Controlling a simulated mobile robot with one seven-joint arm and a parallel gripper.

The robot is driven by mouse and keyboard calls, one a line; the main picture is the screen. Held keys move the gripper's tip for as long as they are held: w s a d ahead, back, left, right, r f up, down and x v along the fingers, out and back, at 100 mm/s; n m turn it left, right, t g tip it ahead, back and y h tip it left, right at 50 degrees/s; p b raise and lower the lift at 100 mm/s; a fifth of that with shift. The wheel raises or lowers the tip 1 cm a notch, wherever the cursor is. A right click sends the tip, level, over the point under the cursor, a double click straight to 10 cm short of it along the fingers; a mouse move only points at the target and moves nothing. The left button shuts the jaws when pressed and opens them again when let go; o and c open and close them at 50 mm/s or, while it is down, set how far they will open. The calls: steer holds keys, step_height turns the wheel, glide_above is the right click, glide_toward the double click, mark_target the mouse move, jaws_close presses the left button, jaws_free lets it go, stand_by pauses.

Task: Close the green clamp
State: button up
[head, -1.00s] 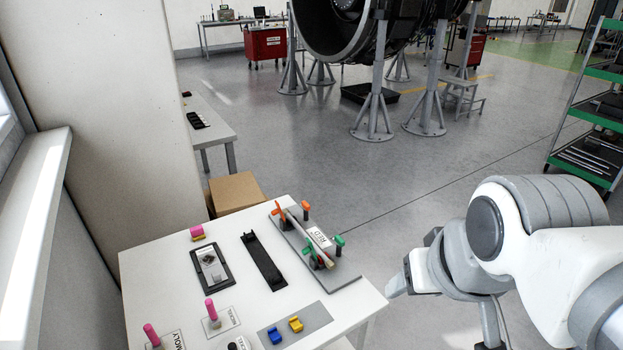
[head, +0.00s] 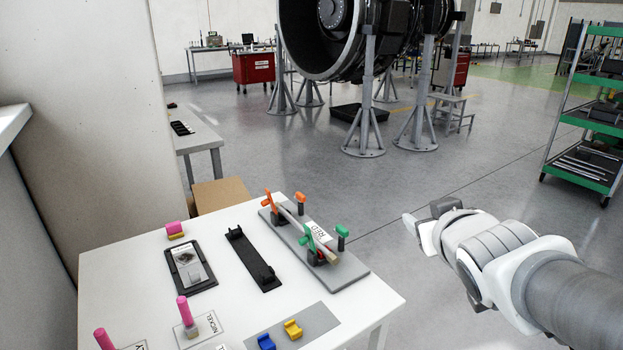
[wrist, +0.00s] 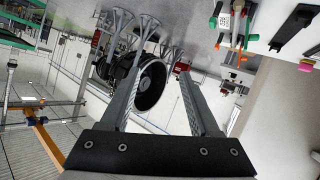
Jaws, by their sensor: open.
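The green clamp (head: 311,242) is at the near end of a grey fixture plate (head: 345,272) on the white table. Its green handle stands up at a tilt beside a dark base. A green-topped post (head: 342,232) stands just right of it. A pale rod runs along the fixture from the orange clamp (head: 268,202) towards the green clamp, beside a label reading RED. My gripper (head: 412,232) is off the table's right side, apart from the clamp. In the wrist view my gripper (wrist: 164,66) has its fingers spread with nothing between them; the fixture (wrist: 235,25) shows at the upper right.
On the white table (head: 130,275) are a black cradle (head: 252,258), a black tray (head: 190,265), pink-handled pieces, and blue (head: 266,341) and yellow (head: 292,329) blocks. A wall stands at left. Open floor lies beyond the table; a green-shelved rack (head: 590,115) stands at right.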

steer(key=w+a+f+n+t+y+b, duration=0.2)
steer(key=w+a+f+n+y+b, duration=0.15)
steer(key=f+b, duration=0.5)
steer(key=n+y+b, duration=0.4)
steer(key=y+b, duration=0.1)
steer(key=y, duration=0.3)
glide_toward(304, 241)
steer(key=x, duration=1)
steer(key=shift+w+r, duration=0.1)
jaws_close()
stand_by(0.5)
